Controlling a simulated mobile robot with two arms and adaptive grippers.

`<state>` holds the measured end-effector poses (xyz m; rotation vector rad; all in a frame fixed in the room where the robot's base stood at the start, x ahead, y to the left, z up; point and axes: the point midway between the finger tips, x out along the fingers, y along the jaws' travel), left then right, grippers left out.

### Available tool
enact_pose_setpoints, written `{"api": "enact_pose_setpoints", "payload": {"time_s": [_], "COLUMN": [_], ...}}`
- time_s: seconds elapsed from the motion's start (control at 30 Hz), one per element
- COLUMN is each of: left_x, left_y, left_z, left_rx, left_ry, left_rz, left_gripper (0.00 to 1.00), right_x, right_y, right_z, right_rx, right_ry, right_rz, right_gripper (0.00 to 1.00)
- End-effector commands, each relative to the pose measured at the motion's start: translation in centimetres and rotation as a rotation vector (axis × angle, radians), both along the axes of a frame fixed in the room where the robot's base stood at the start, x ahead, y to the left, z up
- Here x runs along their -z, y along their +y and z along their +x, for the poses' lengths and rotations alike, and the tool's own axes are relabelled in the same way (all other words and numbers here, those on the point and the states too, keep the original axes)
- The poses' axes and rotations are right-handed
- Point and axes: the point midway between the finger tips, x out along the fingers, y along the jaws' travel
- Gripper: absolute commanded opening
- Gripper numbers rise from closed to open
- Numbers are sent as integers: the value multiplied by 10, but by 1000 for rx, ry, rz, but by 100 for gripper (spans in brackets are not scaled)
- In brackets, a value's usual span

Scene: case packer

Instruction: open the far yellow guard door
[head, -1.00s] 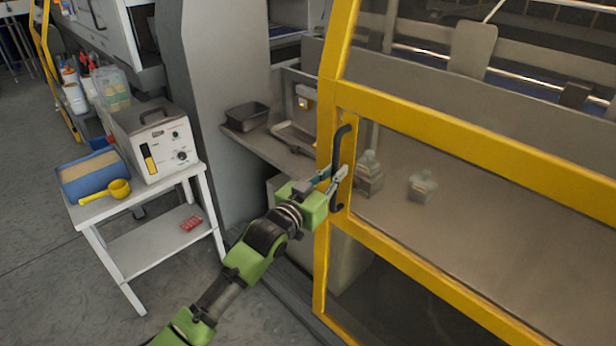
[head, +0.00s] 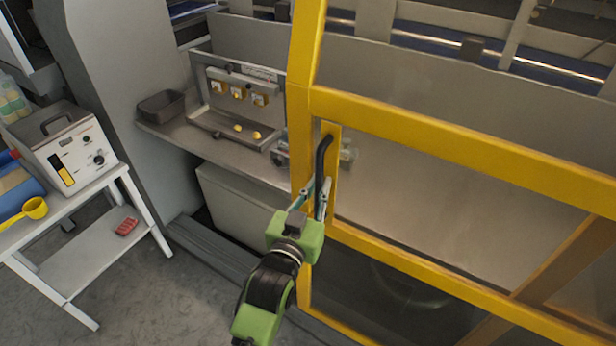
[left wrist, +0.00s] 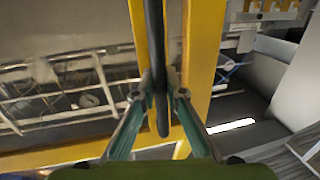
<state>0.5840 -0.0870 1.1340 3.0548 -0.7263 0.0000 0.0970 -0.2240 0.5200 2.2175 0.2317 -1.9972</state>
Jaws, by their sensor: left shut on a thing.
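The yellow guard door (head: 440,145) with clear panels fills the right of the head view. Its black bar handle (head: 322,160) stands upright on a yellow plate near the door's left edge. My left gripper (head: 313,197) is shut on the lower part of this handle. In the left wrist view the black handle (left wrist: 154,60) runs down between the two fingers of my left gripper (left wrist: 163,97), with the yellow door frame (left wrist: 203,50) behind it. My right gripper is not in view.
Left of the door, a grey counter (head: 215,152) holds a dark tray (head: 162,106) and a panel with yellow switches (head: 238,92). A white stand (head: 90,245) with a control box (head: 72,150) and a yellow scoop (head: 30,211) is at the far left. Floor shows between.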

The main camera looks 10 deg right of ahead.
Motion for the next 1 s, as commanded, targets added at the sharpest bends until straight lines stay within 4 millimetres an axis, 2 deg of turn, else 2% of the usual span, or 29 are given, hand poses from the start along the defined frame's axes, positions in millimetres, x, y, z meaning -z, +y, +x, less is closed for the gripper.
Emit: {"api": "enact_pose_setpoints", "payload": {"time_s": [0.3,0.33,0.37,0.4,0.77,0.87,1.0], "left_x": [-2,-2,-2,-2,0,1,1], "left_y": [0,0,0,0,2,6,16], "left_z": [0,0,0,0,-2,-10,-33], "left_rx": [0,-1,-1,-1,-1,-1,0], "left_ry": [-3,-3,-3,-3,0,1,2], "left_rz": [0,0,0,0,1,2,1], "left_gripper": [0,19,27,28,28,28,28], "right_x": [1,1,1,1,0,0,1], "right_y": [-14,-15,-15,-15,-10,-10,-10], "right_z": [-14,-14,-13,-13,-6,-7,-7], "right_rx": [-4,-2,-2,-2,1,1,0], "right_ry": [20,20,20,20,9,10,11], "right_rz": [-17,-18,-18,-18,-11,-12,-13], "right_gripper": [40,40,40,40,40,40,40]}}
